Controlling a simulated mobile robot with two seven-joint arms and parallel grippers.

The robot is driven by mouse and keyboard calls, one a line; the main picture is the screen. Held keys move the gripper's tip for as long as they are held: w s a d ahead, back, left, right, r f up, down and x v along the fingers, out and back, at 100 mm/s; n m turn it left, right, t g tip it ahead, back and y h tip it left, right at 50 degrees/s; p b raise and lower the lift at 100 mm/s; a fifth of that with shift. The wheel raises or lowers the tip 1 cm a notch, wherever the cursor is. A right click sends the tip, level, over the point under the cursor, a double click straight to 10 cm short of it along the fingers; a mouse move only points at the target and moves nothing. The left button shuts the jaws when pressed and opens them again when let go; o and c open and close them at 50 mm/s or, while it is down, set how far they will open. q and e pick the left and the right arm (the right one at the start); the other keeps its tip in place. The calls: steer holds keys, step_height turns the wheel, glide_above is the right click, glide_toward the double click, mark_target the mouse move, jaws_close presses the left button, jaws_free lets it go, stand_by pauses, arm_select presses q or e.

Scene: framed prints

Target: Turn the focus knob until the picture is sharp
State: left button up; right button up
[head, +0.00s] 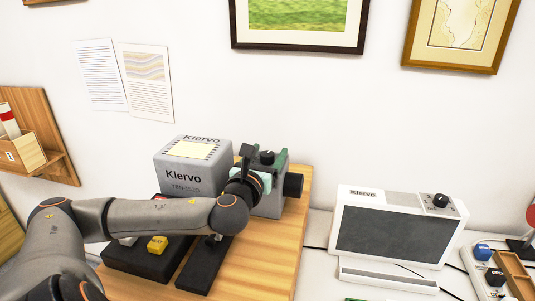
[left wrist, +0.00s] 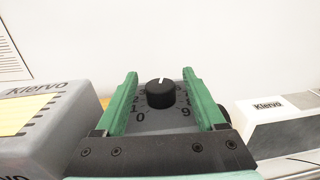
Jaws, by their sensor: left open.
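A round black knob (head: 267,157) sits on top of a grey device (head: 268,203) at the end of the wooden bench. In the left wrist view the knob (left wrist: 160,93) has a white pointer line aimed up the picture, with a numbered dial around it; some digits are hidden by the fingers. My left gripper (left wrist: 160,78) is open, its green fingers on either side of the knob with a visible gap at each side. A white Klervo viewer (head: 402,235) at right has a plain dark grey screen and its own black knob (head: 441,200).
A grey Klervo box (head: 192,170) stands close to the left of the knob device. A black control box with a yellow NEXT button (head: 157,245) lies under my left arm. A power strip (head: 485,275) and cables lie at far right.

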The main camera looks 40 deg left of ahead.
arm_select(q)
steer(key=shift+c, duration=0.4)
jaws_close()
steer(key=shift+a+m+h, duration=0.1)
steer(key=shift+m+h, duration=0.2)
steer(key=shift+m+t+h+b, duration=0.45)
steer(key=shift+m+h, duration=0.15)
steer(key=shift+h, duration=0.3)
steer(key=shift+r+m+t+h, duration=0.15)
steer(key=shift+m+t+h, duration=0.2)
steer(key=shift+m+h, duration=0.75)
steer(key=shift+m+h+b, duration=0.3)
steer(key=shift+h+b, duration=0.45)
steer(key=shift+h, duration=0.75)
